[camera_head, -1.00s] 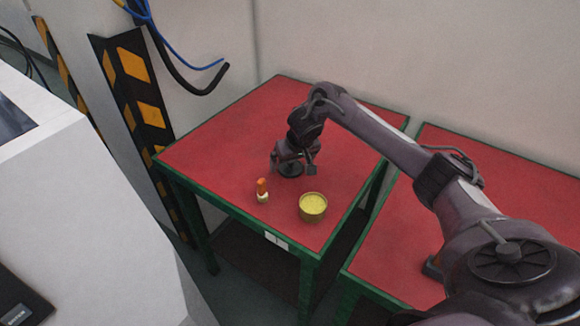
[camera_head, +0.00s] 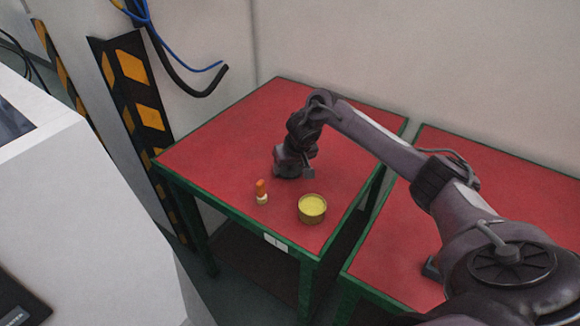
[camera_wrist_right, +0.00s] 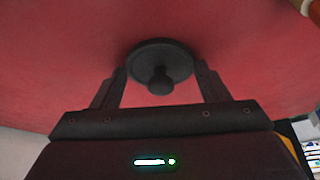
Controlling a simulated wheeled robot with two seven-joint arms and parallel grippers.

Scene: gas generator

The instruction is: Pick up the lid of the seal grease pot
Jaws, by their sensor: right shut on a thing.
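The seal grease pot (camera_head: 312,210) stands open on the red table, with yellow grease inside. Its dark round lid (camera_wrist_right: 136,62) with a central knob (camera_wrist_right: 160,82) shows in the right wrist view, between the two fingers. My right gripper (camera_head: 291,174) is low over the table behind and left of the pot. In the right wrist view my right gripper (camera_wrist_right: 161,75) is shut on the lid, with a finger on each side of its rim. In the head view the gripper hides most of the lid. My left gripper is not in view.
A small orange-topped item (camera_head: 262,192) stands on the red table (camera_head: 225,140), left of the pot and close to the gripper. A second red table (camera_head: 480,190) is on the right, across a narrow gap. The table's back left is clear.

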